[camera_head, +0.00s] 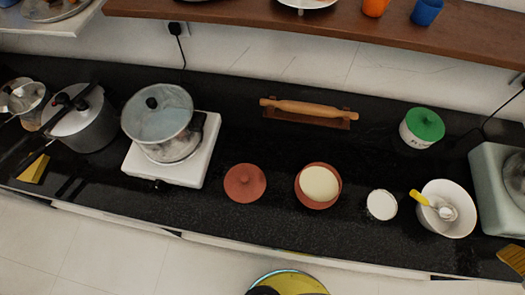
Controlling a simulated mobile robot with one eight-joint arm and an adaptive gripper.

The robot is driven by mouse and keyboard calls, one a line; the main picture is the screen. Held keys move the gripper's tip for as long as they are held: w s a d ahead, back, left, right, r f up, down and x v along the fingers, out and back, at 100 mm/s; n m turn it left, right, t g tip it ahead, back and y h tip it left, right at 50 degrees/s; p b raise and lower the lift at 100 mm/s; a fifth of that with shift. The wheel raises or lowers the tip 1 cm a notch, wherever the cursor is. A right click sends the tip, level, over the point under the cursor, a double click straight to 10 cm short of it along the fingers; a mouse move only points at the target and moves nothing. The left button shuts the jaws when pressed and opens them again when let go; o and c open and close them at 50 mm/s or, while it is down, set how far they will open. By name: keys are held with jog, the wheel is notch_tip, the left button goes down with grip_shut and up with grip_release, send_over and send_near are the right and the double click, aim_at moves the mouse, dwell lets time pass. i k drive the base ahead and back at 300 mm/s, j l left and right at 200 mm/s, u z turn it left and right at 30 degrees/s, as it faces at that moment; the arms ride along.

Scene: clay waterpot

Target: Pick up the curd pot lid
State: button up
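A round terracotta lid (245,182) with a small knob in its middle lies on the black counter (230,228), near the front edge. It appears to be the curd pot lid. To its right stands an open terracotta pot (302,200) with a creamy white content, which looks like curd (319,183). The lid and pot are apart, with bare counter between them. Nothing covers the lid in this view. My gripper does not show in the frame.
A rolling pin (308,108) lies behind. To the right are a white cup (381,205), a white bowl (455,190) with a yellow-handled spoon, and a green-lidded container (422,128). A wooden shelf (330,20) overhangs the back.

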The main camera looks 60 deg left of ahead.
aim_at(244, 183)
jog(key=u, duration=2.55)
jog(key=l+z, duration=0.35)
jog(key=z, duration=0.15)
jog(key=i, duration=0.05)
